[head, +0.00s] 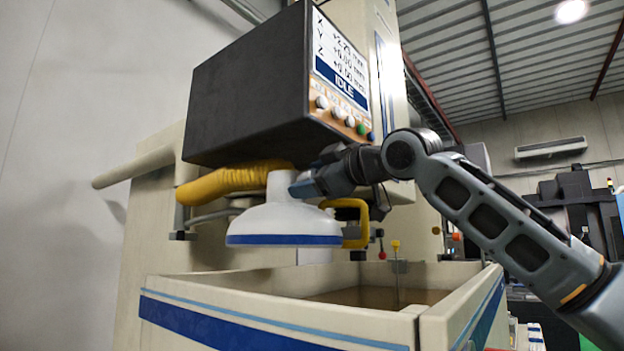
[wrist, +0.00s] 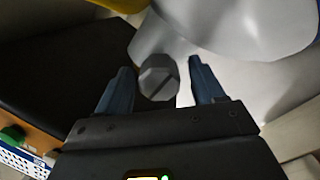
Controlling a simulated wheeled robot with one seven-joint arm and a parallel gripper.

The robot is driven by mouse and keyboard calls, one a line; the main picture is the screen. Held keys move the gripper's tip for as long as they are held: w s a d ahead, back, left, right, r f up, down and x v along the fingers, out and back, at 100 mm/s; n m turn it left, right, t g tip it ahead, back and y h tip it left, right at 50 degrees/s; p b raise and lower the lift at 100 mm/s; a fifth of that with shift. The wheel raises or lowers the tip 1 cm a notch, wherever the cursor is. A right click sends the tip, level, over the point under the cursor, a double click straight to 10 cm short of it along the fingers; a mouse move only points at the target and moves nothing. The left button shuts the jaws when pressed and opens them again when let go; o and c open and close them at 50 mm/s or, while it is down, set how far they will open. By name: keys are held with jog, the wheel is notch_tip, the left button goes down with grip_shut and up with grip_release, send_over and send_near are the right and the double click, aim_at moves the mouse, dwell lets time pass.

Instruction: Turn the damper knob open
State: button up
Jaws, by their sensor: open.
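The damper knob (wrist: 157,78) is a grey faceted knob with a dark slot line across its face. It shows in the wrist view between the two blue fingers of my gripper (wrist: 160,82), with a gap on each side. My gripper is open. In the head view my gripper (head: 296,189) is at the neck of the white extraction hood (head: 285,222), and the knob is hidden there. The hood also shows pale in the wrist view (wrist: 225,35).
A yellow hose (head: 225,183) joins the hood from the left. A yellow handle (head: 356,224) stands at the hood's right. The dark control box (head: 250,95) hangs close above my gripper. The open tank (head: 240,300) lies below.

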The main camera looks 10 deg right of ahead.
jog(key=b+v, duration=0.2)
jog(key=v, duration=0.5)
jog(key=shift+s+d, duration=0.25)
jog(key=shift+s, duration=0.1)
dwell(0.4)
